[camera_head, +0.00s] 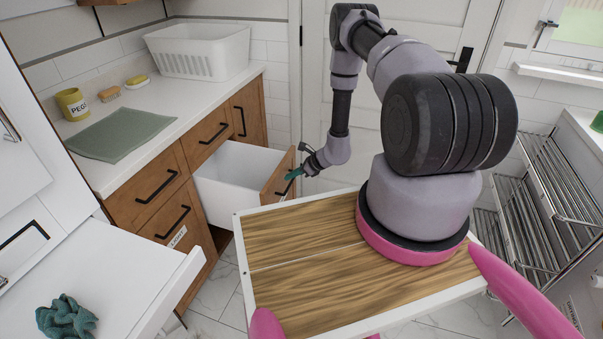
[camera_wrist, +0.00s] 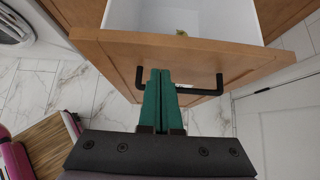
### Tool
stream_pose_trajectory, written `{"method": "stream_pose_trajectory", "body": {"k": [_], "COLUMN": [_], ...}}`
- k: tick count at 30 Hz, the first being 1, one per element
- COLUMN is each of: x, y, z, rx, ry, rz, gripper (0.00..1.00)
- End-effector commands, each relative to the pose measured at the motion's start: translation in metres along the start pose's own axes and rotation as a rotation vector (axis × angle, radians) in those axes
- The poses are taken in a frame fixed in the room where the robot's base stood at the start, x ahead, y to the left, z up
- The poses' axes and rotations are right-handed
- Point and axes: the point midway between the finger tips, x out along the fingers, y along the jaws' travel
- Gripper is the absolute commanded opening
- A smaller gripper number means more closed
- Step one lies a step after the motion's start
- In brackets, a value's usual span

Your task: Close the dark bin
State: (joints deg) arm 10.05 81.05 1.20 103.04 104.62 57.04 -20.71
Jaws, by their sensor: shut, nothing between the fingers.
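A pull-out bin with a wooden front and white box (camera_head: 235,178) stands open from the counter's cabinets. No "dark" label is readable on it, so I cannot confirm that it is the dark bin. Its wooden front (camera_wrist: 120,48) and black bar handle (camera_wrist: 220,83) fill the upper part of the wrist view. My gripper (camera_head: 292,175) is at the outer side of this front. Its green fingers (camera_wrist: 160,75) are together and empty, pointing at the front near the handle. I cannot tell whether they touch it. A small greenish thing (camera_wrist: 181,33) shows inside the box.
A cabinet front labelled "LIGHT" (camera_head: 178,237) is left of the open bin. A white drawer (camera_head: 120,285) with a teal cloth (camera_head: 66,317) stands out at lower left. A metal rack (camera_head: 550,200) is at right. A white door (camera_head: 395,120) is behind my arm.

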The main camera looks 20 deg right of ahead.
Motion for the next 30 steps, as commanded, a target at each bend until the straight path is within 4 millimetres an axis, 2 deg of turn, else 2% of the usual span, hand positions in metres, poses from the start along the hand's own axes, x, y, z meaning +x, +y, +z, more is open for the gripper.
{"method": "stream_pose_trajectory", "body": {"k": [1,7,23,30], "x": [0.005,0.017,0.021,0.041], "y": [0.0,0.0,0.0,0.0], "z": [0.006,0.017,0.021,0.039], "rx": [-0.003,-0.001,-0.001,-0.005], "ry": [-0.002,-0.001,-0.001,-0.002], "rz": [0.0,0.0,0.0,0.001], "gripper": [0.0,0.0,0.0,0.0]}}
